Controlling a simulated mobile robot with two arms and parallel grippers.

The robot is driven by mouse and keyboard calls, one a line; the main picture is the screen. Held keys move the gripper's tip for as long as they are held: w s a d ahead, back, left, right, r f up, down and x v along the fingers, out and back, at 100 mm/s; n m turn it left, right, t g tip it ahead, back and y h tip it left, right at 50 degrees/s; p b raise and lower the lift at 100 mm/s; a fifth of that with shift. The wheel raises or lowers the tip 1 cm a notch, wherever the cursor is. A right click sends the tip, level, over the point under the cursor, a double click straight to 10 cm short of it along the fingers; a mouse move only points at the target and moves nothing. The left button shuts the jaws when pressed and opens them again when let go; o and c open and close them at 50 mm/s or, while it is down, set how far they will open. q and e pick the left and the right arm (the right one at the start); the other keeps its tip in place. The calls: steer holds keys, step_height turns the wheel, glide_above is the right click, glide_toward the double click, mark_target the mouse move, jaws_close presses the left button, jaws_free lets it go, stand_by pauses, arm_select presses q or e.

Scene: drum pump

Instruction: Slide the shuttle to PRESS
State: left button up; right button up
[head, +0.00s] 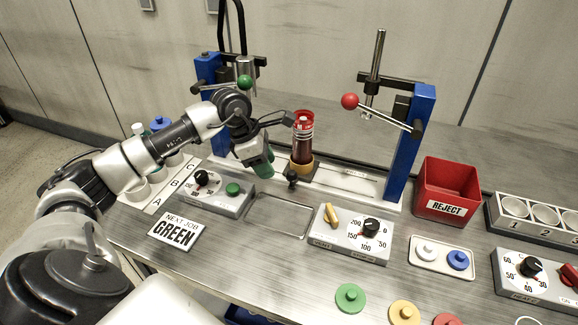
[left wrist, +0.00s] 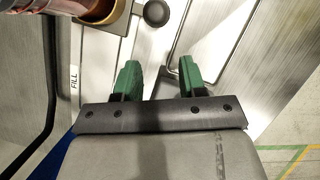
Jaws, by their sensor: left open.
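The shuttle (head: 314,176) is a small carriage on the pale rail, between the left station and the blue press frame (head: 410,140). It carries a dark red cylinder (head: 302,145) with a red top, standing upright in an orange-brown ring (head: 301,167). A black knob (head: 292,177) sticks out at its front; the knob also shows in the left wrist view (left wrist: 156,13). My left gripper (head: 262,165) has green fingers, left of the knob in the head view. In the left wrist view its fingers (left wrist: 158,72) are apart and empty, with the knob beyond their tips. My right gripper is out of view.
A green-button box (head: 230,202) and an empty metal tray (head: 280,215) lie in front of the rail. A dial box (head: 350,235) stands right of the tray. A red-ball lever (head: 350,101) reaches out from the press. A red REJECT bin (head: 445,190) stands right. A FILL label (left wrist: 74,78) marks the rail.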

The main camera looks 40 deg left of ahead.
mark_target(290, 172)
arm_select(q)
steer(key=w+d, duration=0.1)
steer(key=w+d+p, duration=0.1)
steer(key=d, duration=0.1)
steer(key=shift+r, duration=0.2)
steer(key=shift+w+d+f+p, duration=0.15)
steer(key=shift+w+d+f, duration=0.15)
steer(key=shift+f, duration=0.15)
steer(key=shift+w+d+f+p, duration=0.15)
steer(key=shift+d+f, duration=0.1)
steer(key=shift+f, duration=0.2)
steer(key=shift+w+d+f, duration=0.15)
steer(key=shift+f, duration=0.55)
jaws_close()
steer(key=shift+d, duration=0.1)
